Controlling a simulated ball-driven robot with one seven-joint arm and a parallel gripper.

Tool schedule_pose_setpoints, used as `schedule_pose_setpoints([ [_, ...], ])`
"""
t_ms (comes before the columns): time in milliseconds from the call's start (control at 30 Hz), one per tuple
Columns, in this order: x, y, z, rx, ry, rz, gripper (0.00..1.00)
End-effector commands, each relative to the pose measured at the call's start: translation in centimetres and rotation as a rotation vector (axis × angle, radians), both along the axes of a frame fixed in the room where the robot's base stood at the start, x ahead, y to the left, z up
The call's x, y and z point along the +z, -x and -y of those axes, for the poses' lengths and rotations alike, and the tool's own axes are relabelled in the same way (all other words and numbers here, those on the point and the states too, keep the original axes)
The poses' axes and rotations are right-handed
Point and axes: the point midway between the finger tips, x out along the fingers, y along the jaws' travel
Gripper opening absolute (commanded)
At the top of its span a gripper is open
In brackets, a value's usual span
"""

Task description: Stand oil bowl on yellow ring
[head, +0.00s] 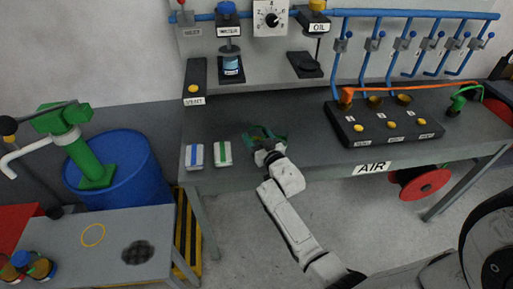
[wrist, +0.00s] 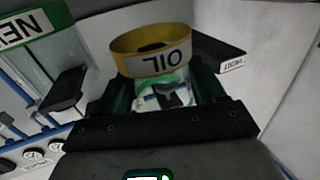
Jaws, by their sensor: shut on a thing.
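The oil bowl (wrist: 125,58) shows in the wrist view with a yellow rim band and a white OIL label that reads upside down. My gripper (wrist: 165,88) is shut on it, with a dark green finger on each side. In the head view my gripper (head: 265,136) is over the front part of the grey bench, right of two small white boxes. I cannot make out the bowl there. The yellow ring (head: 84,241) lies flat and empty on the small grey table at lower left, well away from my gripper.
On the small table (head: 75,263) are a dark round patch (head: 138,253) and bottles (head: 38,266) at left. A blue barrel (head: 133,170) with a green pump (head: 95,160) stands behind it. A white box with a blue stripe (head: 194,156) and one with a green stripe (head: 222,154) are left of my gripper.

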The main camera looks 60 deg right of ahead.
Motion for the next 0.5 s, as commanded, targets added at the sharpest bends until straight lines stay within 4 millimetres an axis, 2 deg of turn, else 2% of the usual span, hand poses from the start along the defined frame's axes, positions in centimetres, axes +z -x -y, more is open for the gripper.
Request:
schedule_pose_setpoints([
  [100,-1.2,-0.6,0.2,0.002,-0.001,0.000,0.35],
  [300,-3.4,-0.5,0.2,0.001,0.000,0.000,0.35],
  [500,-3.5,-0.5,0.2,0.001,0.001,0.002,0.35],
])
